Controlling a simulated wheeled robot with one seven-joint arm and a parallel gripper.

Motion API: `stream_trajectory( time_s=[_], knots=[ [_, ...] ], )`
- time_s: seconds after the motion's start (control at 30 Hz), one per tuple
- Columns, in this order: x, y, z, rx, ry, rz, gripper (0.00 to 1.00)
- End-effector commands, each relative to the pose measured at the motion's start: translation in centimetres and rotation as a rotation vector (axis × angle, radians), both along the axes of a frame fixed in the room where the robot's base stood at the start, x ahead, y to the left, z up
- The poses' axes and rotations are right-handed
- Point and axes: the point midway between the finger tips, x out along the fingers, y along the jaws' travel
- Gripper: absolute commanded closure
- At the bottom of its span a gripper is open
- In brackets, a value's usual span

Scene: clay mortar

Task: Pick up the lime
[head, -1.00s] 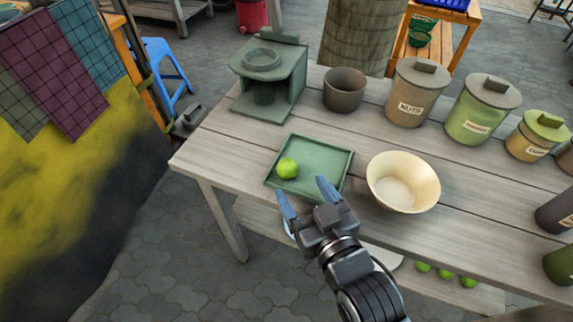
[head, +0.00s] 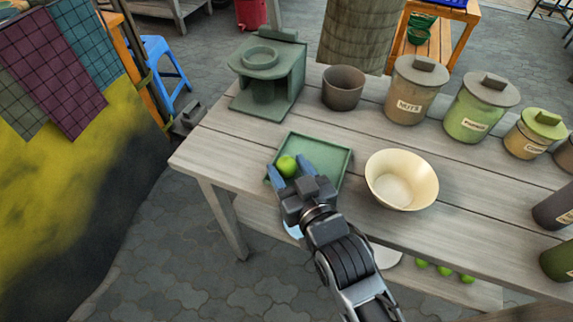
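The lime (head: 287,166) is a small bright green ball on the left part of a square green tray (head: 333,152) on the wooden table. My gripper (head: 290,168) reaches over the tray's near edge. Its blue fingers lie on either side of the lime, one to the left and one to the right. The fingers look apart; I cannot tell whether either one touches the lime. The lime appears to rest on the tray.
A cream bowl (head: 402,180) stands right of the tray. Behind are a green stove-like stand (head: 268,75), a dark pot (head: 343,88) and several lidded jars along the back. Several limes (head: 444,270) lie on the lower shelf. The table's left front corner is clear.

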Motion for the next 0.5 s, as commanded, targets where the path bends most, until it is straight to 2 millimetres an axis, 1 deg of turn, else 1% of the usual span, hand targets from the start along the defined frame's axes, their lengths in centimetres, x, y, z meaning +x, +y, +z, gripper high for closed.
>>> stream_trajectory(
  time_s=[0.03, 0.3, 0.4, 0.5],
  knots=[
    [-0.01, 0.00, 0.00, 0.000, 0.000, 0.000, 0.50],
    [-0.02, -0.01, 0.00, 0.000, 0.000, 0.000, 0.76],
    [-0.02, -0.01, 0.01, 0.000, 0.000, 0.000, 0.84],
    [-0.02, -0.01, 0.01, 0.000, 0.000, 0.000, 0.84]
  ],
)
